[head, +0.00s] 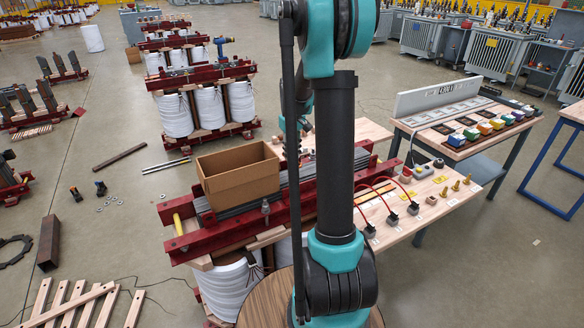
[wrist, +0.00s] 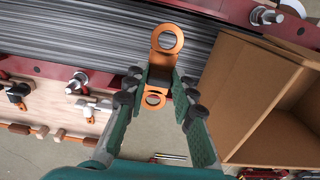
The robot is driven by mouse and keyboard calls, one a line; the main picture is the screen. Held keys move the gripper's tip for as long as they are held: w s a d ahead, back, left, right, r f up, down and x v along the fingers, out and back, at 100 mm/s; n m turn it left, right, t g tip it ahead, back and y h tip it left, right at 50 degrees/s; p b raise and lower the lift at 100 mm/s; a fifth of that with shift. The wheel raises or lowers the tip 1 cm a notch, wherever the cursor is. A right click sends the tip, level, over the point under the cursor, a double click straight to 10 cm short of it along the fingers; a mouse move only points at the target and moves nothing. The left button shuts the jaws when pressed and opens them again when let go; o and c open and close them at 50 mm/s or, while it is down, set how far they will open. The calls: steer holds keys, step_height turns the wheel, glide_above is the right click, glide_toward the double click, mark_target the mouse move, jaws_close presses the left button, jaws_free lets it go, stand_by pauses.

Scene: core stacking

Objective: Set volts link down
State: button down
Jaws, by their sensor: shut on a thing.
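A copper-coloured link (wrist: 164,66) with a round hole at each end is held between the fingers of my gripper (wrist: 160,84) in the wrist view. The fingers are closed on its middle, and its upper ring shows above grey laminated sheets (wrist: 100,40). The link lies over the stack in the picture; I cannot tell whether it touches it. In the head view my arm hides the link and most of the gripper. The same stack sits between red beams (head: 228,230) of a core in front of me.
An open cardboard box (head: 238,180) stands on the core; it fills the right of the wrist view (wrist: 262,95). A wooden bench (head: 420,222) at right carries black clamps with red leads (head: 392,217) and brass fittings (head: 456,186). A panel bench (head: 470,125) stands behind.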

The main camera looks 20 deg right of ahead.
mark_target(292, 161)
steer(key=shift+f, duration=3.25)
steer(key=shift+f, duration=0.1)
steer(key=c, duration=1.3)
jaws_free()
steer(key=shift+o, duration=0.2)
step_height(292, 161, up, 12)
steer(key=shift+r, duration=0.1)
